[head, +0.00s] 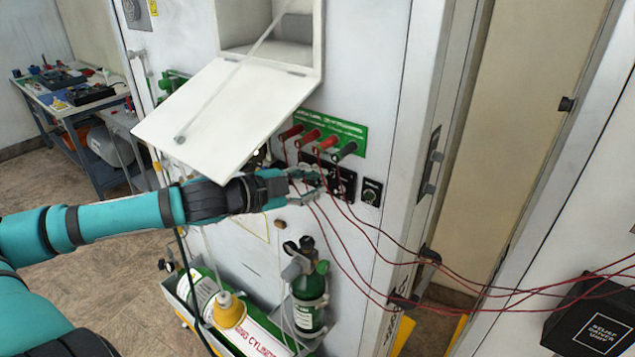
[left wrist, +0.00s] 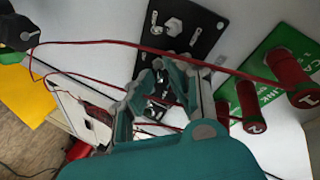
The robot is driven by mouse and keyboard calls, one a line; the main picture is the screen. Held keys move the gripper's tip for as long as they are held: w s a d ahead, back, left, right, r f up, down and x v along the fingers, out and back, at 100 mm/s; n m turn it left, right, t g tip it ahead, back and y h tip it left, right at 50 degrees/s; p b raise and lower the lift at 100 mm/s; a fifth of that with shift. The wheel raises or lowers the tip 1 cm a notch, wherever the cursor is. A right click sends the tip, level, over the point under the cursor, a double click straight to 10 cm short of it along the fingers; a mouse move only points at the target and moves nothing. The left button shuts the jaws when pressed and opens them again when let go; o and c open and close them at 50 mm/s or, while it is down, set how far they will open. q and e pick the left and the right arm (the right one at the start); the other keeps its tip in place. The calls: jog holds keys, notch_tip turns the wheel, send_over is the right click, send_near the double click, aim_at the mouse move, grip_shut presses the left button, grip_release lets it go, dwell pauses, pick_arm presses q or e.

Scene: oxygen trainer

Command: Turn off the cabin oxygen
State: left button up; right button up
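A black control panel (head: 341,181) is on the white wall, below a green strip with red and black cylinders. The left wrist view shows the panel (left wrist: 185,28) close up, with a metal knob (left wrist: 173,26) and small metal switches. My left gripper (head: 311,180) is at the panel's left part and hides some of it. In the left wrist view its fingers (left wrist: 163,78) lean inward with a narrow gap between the tips, over the panel's lower part. I cannot tell whether they touch a switch. My right gripper is not in view.
An open white flap (head: 225,115) hangs above my left arm. Thin red cables (head: 375,240) run from the cylinders (head: 309,137) to the right, past the gripper. A small black knob plate (head: 371,192) is right of the panel.

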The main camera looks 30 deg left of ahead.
pick_arm(q)
jog(key=shift+s, duration=0.1)
jog(key=shift+a, duration=0.1)
grip_shut()
jog(key=shift+r, duration=0.1)
jog(key=shift+s+f+t+b, duration=0.1)
jog(key=shift+f+t+b, duration=0.25)
jog(key=shift+b, duration=0.3)
notch_tip(320, 180, down, 2)
jog(key=m+t+h+b, duration=0.1)
jog(key=t+b, duration=0.1)
jog(key=b, duration=0.3)
jog(key=t+h+b, duration=0.1)
jog(key=t+b, duration=0.2)
jog(key=b, duration=0.3)
jog(key=m+t+h+b, duration=0.1)
jog(key=t+b, duration=0.1)
jog(key=b, duration=0.4)
jog(key=shift+f+m+t+h, duration=0.15)
jog(key=shift+m+t+h, duration=0.15)
jog(key=shift+h, duration=0.1)
jog(key=shift+m+t+h+b, duration=0.25)
jog(key=shift+m+h+b, duration=0.05)
jog(key=shift+b, duration=0.6)
jog(key=shift+r, duration=0.2)
